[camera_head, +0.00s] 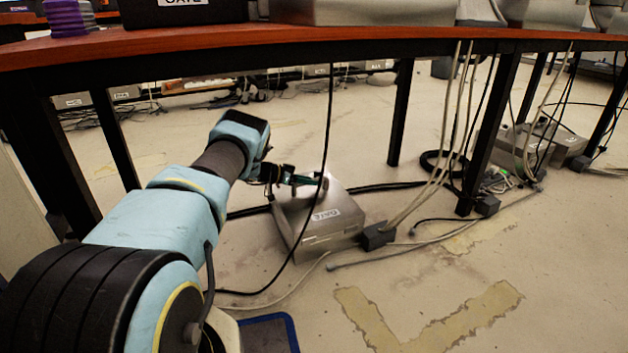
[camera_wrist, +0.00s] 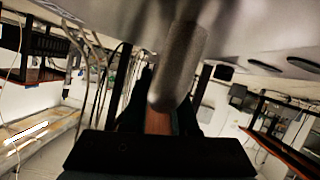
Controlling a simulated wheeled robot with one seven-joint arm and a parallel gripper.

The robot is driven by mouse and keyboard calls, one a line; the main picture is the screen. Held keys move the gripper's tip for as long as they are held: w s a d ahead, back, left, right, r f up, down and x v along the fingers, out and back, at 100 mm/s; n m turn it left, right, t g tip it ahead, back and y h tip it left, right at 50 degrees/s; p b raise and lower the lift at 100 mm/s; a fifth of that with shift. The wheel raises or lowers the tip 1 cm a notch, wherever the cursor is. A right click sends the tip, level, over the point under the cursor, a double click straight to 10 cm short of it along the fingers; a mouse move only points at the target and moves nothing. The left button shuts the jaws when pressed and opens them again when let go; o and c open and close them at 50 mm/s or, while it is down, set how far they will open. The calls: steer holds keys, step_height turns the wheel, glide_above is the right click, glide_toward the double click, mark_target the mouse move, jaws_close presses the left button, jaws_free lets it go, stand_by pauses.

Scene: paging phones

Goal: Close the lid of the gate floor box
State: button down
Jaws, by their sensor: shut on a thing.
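The gate floor box (camera_head: 290,224) is a grey metal box on the floor under the table, with a white label on it. Its lid shows as a grey sloping face; I cannot tell how far it stands open. My gripper (camera_head: 318,184) is at the upper part of the box, its arm reaching in from the left. In the wrist view, a rounded grey metal piece (camera_wrist: 178,75) stands in front of my gripper (camera_wrist: 172,118), below a large grey metal surface (camera_wrist: 245,28). My gripper is shut on this piece, which partly hides the fingers.
The red-brown tabletop (camera_head: 370,42) runs above, with black legs (camera_head: 490,135). A black cable (camera_head: 328,130) hangs in front of the box. Pale cables and a dark plug block (camera_head: 377,237) lie right of it. Another grey floor box (camera_head: 535,145) stands further right. The front floor is mostly clear.

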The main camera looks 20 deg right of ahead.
steer(key=shift+w+f, duration=0.35)
steer(key=shift+f, duration=0.3)
steer(key=c, duration=0.7)
jaws_free()
step_height(320, 180, up, 4)
steer(key=p, duration=0.4)
glide_above(288, 194)
steer(key=shift+s+a, duration=0.1)
steer(key=shift+s, duration=0.05)
steer(key=shift+a, duration=0.6)
steer(key=shift+s, duration=0.15)
